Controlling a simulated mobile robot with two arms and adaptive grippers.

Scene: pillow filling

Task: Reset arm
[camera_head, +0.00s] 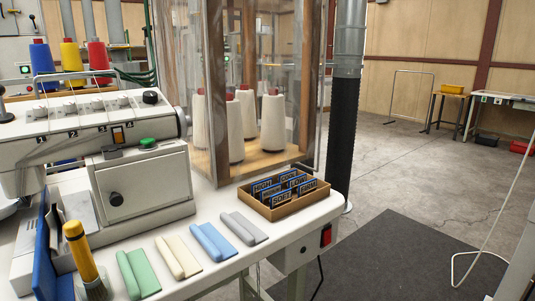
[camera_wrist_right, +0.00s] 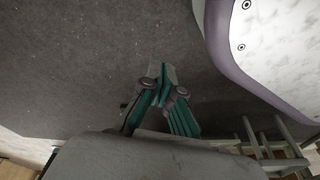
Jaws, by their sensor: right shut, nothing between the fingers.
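My right gripper (camera_wrist_right: 164,80) shows in the right wrist view, its teal and grey fingers together with nothing between them. It hangs over a dark grey floor surface and touches nothing that I can see. Neither of my grippers shows in the head view, and my left gripper is not in any view.
A clear-walled cabinet (camera_head: 305,85) holds thread cones.

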